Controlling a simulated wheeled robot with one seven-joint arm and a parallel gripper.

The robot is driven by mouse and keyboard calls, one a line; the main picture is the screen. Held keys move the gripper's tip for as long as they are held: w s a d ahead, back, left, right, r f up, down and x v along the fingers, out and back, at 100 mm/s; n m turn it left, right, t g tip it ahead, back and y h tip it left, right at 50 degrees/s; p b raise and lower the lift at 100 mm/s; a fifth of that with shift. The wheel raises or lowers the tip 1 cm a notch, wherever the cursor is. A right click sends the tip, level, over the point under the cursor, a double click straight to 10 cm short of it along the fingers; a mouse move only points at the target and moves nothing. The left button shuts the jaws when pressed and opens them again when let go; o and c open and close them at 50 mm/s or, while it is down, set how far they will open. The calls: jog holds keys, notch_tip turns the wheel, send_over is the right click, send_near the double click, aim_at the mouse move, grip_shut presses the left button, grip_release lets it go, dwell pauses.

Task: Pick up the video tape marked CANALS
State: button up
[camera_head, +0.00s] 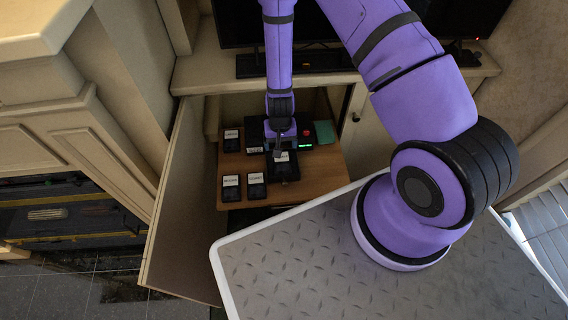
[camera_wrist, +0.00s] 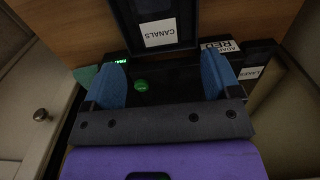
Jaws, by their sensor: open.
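The video tape marked CANALS (camera_wrist: 158,20) is a black case with a white label. In the wrist view it lies at the top centre, its label upside down, just beyond my fingertips. In the head view a black tape (camera_head: 284,169) below my gripper appears to be the same one, its label too small to read. My gripper (camera_wrist: 163,62) is open, with blue fingers spread and nothing held between them. In the head view my gripper (camera_head: 279,150) hangs over the wooden shelf and hides part of what lies under it.
A black device (camera_head: 303,143) with a green display stands behind the tape. Several other labelled tapes (camera_head: 231,188) lie to the left on the wooden shelf (camera_head: 318,181). A teal item (camera_head: 325,131) lies at the right. An open cabinet door (camera_head: 185,205) stands at the left.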

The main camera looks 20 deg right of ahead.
send_over(282, 162)
jog(key=f, duration=0.5)
jog(key=shift+w+a+f, duration=0.1)
jog(key=shift+w+f, duration=0.1)
jog(key=shift+w, duration=0.05)
jog(key=shift+s+f, duration=0.15)
jog(key=shift+f, duration=1.25)
jog(key=shift+s+f, duration=0.15)
jog(key=shift+f, duration=1.2)
jog(key=c, duration=0.7)
